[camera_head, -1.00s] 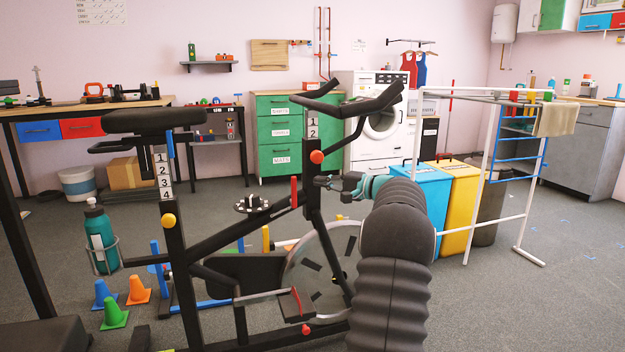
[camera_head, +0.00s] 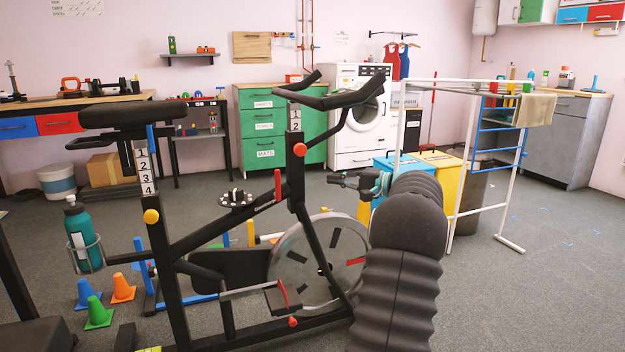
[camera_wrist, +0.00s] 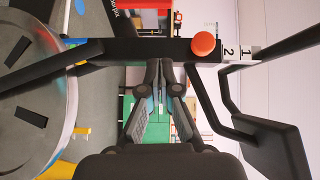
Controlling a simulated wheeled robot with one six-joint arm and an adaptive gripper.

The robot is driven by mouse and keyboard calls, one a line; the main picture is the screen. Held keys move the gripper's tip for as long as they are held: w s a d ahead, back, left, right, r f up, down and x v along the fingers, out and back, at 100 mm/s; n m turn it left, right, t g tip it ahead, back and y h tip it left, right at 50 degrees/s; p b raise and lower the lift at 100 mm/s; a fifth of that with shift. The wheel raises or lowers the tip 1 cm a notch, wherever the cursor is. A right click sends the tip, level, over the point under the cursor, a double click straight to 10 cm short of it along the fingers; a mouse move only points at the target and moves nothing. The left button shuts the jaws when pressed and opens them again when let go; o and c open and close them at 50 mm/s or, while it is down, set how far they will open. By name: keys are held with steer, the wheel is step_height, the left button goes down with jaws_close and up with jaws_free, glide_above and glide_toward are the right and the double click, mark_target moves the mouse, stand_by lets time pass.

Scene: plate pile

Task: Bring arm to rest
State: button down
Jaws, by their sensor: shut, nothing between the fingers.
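My gripper (camera_head: 338,179) is at the end of my dark ribbed arm, in the middle of the head view, just right of the exercise bike's front post. It points left and holds nothing. In the wrist view my gripper (camera_wrist: 158,68) has its fingertips together. The exercise bike (camera_head: 297,195) stands directly in front of me, with its handlebars above my gripper and its grey flywheel (camera_head: 290,262) below. In the wrist view the bike's black post with a red knob (camera_wrist: 203,44) lies across the picture beyond the fingertips. Whether they touch it I cannot tell.
A white drying rack (camera_head: 507,170) with a beige cloth stands right of my arm. Blue (camera_head: 390,168) and yellow (camera_head: 445,186) bins stand behind the arm. Small cones (camera_head: 98,313) and a green bottle (camera_head: 80,232) are at the left. Open floor lies at the right.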

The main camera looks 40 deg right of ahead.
step_height(320, 180, down, 12)
steer(key=s+a+m+g+h, duration=0.1)
steer(key=s+m+g+h, duration=0.1)
steer(key=m+g, duration=0.15)
steer(key=s+a+f+n+g+p, duration=0.1)
steer(key=s+a+f+g, duration=0.15)
steer(key=a, duration=0.45)
steer(key=s+a+f+n+g, duration=0.1)
steer(key=a+g, duration=0.2)
steer(key=a, duration=0.3)
steer(key=s+a+r+n+h+p, duration=0.1)
steer(key=s+a+n, duration=0.4)
steer(key=a, duration=0.7)
steer(key=s+a+r+n+g+h+p, duration=0.1)
steer(key=s+a+r+n, duration=0.4)
steer(key=a, duration=0.8)
steer(key=s+a+r+n+h+p, duration=0.2)
steer(key=s+a+r+n+p, duration=0.2)
steer(key=s+a, duration=0.3)
steer(key=a+n, duration=0.1)
steer(key=a, duration=0.4)
steer(key=shift+a+r+g, duration=0.25)
steer(key=shift+a+g, duration=0.1)
steer(key=shift+g, duration=0.05)
